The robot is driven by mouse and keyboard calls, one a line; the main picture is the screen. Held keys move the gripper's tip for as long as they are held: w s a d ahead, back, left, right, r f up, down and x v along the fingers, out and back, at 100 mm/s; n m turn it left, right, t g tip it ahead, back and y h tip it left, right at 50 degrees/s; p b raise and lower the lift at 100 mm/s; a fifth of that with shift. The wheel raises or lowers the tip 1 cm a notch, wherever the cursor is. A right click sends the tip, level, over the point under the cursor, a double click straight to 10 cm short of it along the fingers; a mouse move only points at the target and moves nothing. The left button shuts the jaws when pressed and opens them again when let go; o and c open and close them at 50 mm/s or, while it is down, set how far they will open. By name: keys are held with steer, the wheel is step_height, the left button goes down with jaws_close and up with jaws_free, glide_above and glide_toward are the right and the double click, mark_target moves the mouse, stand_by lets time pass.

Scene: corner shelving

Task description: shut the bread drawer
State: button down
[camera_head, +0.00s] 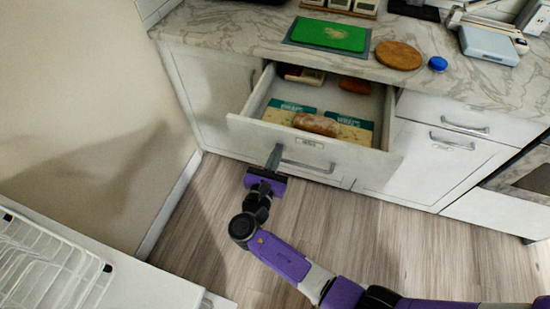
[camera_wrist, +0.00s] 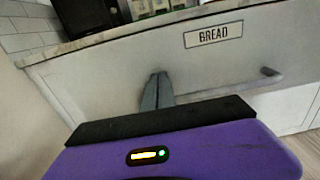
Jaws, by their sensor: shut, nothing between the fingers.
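The bread drawer (camera_head: 350,152) is a white drawer standing open below the counter, with several bread items and packets inside. Its front carries a label reading BREAD, which shows clearly on the drawer front in the wrist view (camera_wrist: 105,82), and a grey bar handle (camera_head: 310,167). My gripper (camera_head: 275,152) is shut and empty, with its fingertips at the drawer front, just left of the handle. In the wrist view my gripper's fingers (camera_wrist: 157,90) are together against or very close to the white front; I cannot tell whether they touch.
A white wire rack (camera_head: 45,260) stands at lower left.

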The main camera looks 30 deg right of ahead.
steer(key=b+x, duration=1.2)
steer(key=x, duration=1.8)
steer(key=shift+w+d+f+b, duration=0.1)
steer(key=shift+w+d+b, duration=0.05)
steer(key=shift+b, duration=0.25)
steer(key=shift+w+d+b, duration=0.3)
steer(key=shift+w+d, duration=0.05)
steer(key=shift+d, duration=0.05)
steer(key=shift+w+d+r, duration=0.1)
steer(key=shift+d+r, duration=0.05)
steer(key=shift+r, duration=0.2)
steer(key=shift+d, duration=0.1)
